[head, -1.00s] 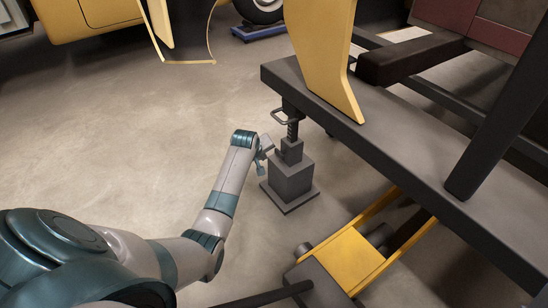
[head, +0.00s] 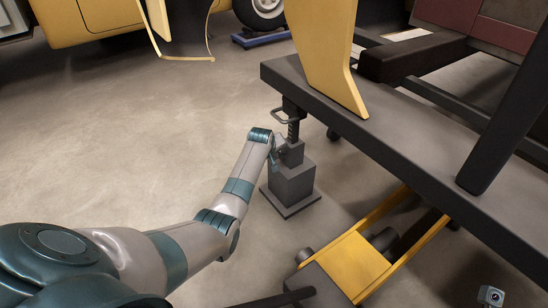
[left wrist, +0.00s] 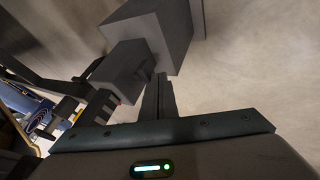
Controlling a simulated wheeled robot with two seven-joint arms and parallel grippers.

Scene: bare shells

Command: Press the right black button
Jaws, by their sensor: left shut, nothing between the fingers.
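A dark grey jack-like device (head: 292,180) stands on a square base plate on the floor, under the edge of a dark beam. Its stepped boxes also show in the left wrist view (left wrist: 160,35), with a small red spot on a darker part near them. My left gripper (head: 276,157) is at the upper left side of this device, close to its smaller upper box. In the left wrist view its fingers (left wrist: 165,88) are shut and empty, pointing at the boxes. I cannot tell whether they touch. No black button can be clearly made out; dark surfaces blend together. My right gripper is not in view.
The long dark beam (head: 400,165) runs overhead to the right, with a yellow plate (head: 322,50) standing on it. A yellow frame (head: 355,262) lies low at the lower right. The floor at the left (head: 120,130) is clear.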

